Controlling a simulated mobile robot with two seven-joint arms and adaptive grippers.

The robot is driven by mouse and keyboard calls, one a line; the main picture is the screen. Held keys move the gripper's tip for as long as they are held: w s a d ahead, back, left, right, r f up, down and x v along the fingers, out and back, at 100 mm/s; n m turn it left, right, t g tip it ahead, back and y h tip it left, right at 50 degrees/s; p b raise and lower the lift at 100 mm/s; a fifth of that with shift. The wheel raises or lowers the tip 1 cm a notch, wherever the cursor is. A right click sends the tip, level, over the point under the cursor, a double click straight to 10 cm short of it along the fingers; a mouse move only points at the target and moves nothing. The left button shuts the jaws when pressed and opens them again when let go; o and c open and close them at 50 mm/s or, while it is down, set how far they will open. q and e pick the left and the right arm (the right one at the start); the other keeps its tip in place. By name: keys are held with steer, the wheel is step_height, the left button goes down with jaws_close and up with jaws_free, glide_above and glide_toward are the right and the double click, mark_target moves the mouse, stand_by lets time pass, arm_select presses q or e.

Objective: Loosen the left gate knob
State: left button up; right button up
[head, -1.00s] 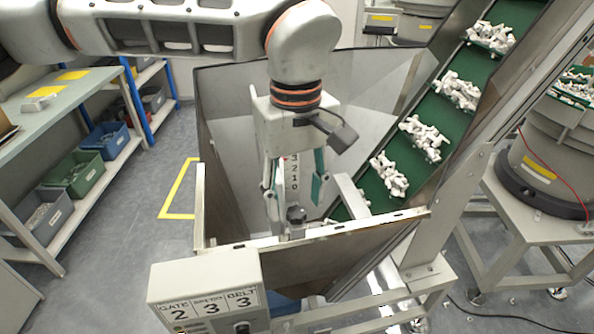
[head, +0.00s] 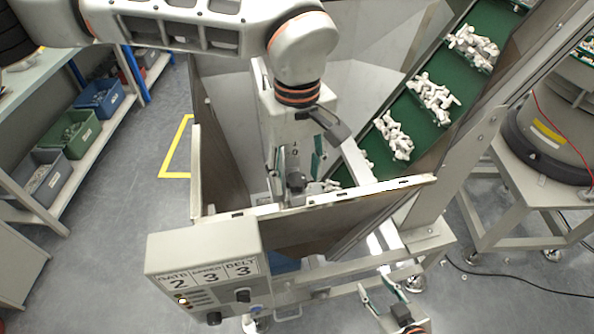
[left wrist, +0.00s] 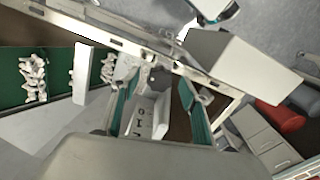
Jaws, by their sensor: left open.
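The dark gate knob (head: 296,182) stands at the near wall of the hopper, below a number scale that is mostly hidden by my left gripper in the head view. My left gripper (head: 298,177) points down with its green-padded fingers apart, one to each side of the knob; I cannot tell whether they touch it. In the left wrist view the open fingers (left wrist: 157,95) frame the pale scale plate (left wrist: 141,120) with its digits; the knob is not clear there. My right gripper (head: 382,294) is low in the head view, fingers apart and empty, away from the knob.
A control box (head: 205,262) with gate, speed and belt readings 2, 3, 3 hangs in front of the hopper rim (head: 340,196). The green conveyor (head: 413,107) carrying white parts rises at the right. A shelf with bins (head: 72,133) stands left; the floor between is clear.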

arm_select(q)
steer(key=shift+f, duration=0.1)
steer(key=shift+c, duration=0.3)
steer(key=c, duration=1)
steer(key=shift+c, duration=0.2)
